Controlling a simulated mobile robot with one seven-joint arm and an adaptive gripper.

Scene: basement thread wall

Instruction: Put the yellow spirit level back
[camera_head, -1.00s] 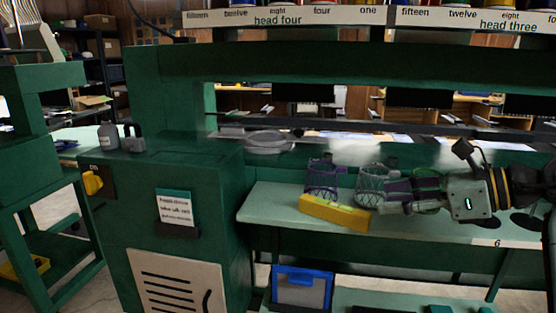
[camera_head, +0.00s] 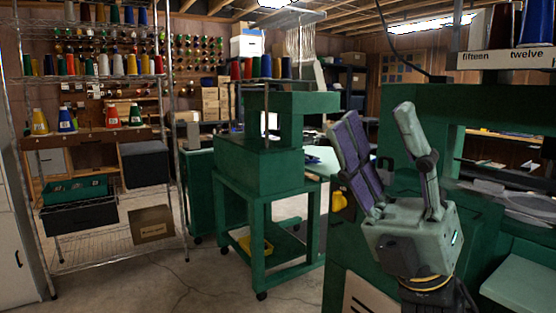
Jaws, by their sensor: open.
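My gripper (camera_head: 377,118) is raised at the right of the head view, fingers pointing up and spread apart. It is open, with nothing between the fingers. One finger shows a purple inner pad. The long yellow bar that lay on the pale green table in the earlier frame, which looks like the spirit level, is not in view now.
A green cart (camera_head: 262,193) with a yellow item (camera_head: 255,245) on its lower shelf stands mid-view. A wire shelf (camera_head: 160,120) with thread cones and bins is on the left. Green machinery (camera_head: 345,265) is behind my gripper. Concrete floor (camera_head: 200,280) is clear between shelf and cart.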

